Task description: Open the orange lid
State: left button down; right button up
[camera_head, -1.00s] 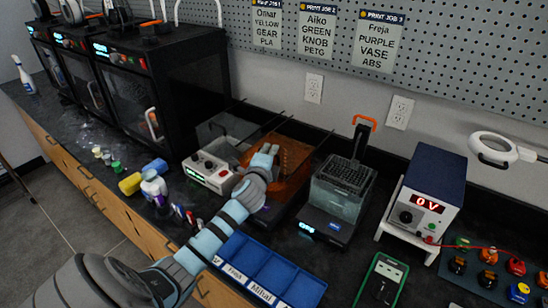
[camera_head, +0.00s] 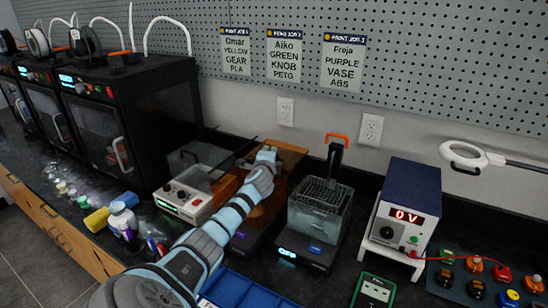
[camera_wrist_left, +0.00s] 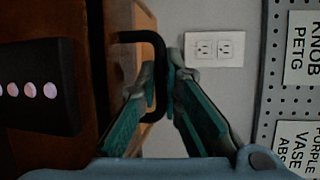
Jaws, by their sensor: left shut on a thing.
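The orange lid (camera_head: 288,153) belongs to a dark-based machine on the bench and is partly hidden behind my left arm in the head view. In the left wrist view its orange-brown panel (camera_wrist_left: 128,68) lies left of the fingers, with a black bar handle (camera_wrist_left: 140,37) on it. My left gripper (camera_head: 266,154) is at the lid's upper part. Its teal-padded fingers (camera_wrist_left: 160,88) are shut on the handle. The lid looks raised, but its exact angle is hard to tell. My right gripper is not in view.
A white control box (camera_head: 187,203) stands left of the machine, and a clear tank with a basket (camera_head: 318,215) stands close on its right. A power supply (camera_head: 407,205) is further right. Blue trays (camera_head: 245,291) lie in front. The pegboard wall is close behind.

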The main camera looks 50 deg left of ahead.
pick_arm(q)
jog(key=c, duration=2)
grip_release()
jog(key=v, duration=1.2)
